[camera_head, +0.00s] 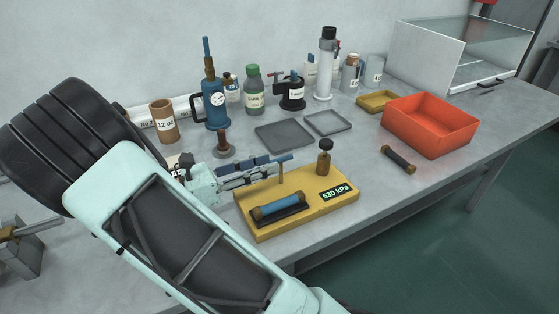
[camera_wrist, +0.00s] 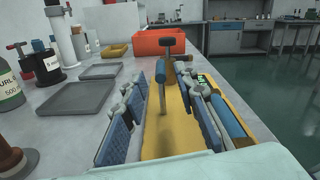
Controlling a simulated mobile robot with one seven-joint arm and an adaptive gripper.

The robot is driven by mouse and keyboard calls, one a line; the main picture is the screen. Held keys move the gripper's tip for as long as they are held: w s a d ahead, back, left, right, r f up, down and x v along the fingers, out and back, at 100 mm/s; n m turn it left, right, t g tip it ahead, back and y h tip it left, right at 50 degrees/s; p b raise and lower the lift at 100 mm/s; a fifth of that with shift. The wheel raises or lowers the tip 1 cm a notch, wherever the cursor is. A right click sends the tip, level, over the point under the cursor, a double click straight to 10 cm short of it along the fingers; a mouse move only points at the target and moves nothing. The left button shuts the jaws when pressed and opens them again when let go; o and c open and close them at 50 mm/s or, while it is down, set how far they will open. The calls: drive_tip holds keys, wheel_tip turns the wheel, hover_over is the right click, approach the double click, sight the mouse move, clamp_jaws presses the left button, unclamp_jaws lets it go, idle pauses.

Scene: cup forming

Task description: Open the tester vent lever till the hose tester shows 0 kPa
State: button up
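The hose tester is a yellow block (camera_head: 335,208) with a display (camera_head: 336,192) reading 530 kPa. A lever with a blue handle (camera_head: 282,158) stands on a thin brown post on the block; its handle also shows in the wrist view (camera_wrist: 161,74). A blue hose piece (camera_head: 280,206) with brass ends lies in a black cradle at the block's front. My gripper (camera_head: 256,173) reaches over the block from the left. Contact cannot be told.
A brown fitting with a black knob (camera_head: 325,158) stands on the block behind the display. An orange bin (camera_head: 430,125) and a dark cylinder with brass ends (camera_head: 398,159) are to the right. Grey trays (camera_head: 284,136), a blue pump (camera_head: 215,105) and bottles stand behind.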

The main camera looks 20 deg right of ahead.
sight(279, 159)
drive_tip(key=shift+d, duration=2.25)
drive_tip(key=shift+c, duration=0.3)
clamp_jaws()
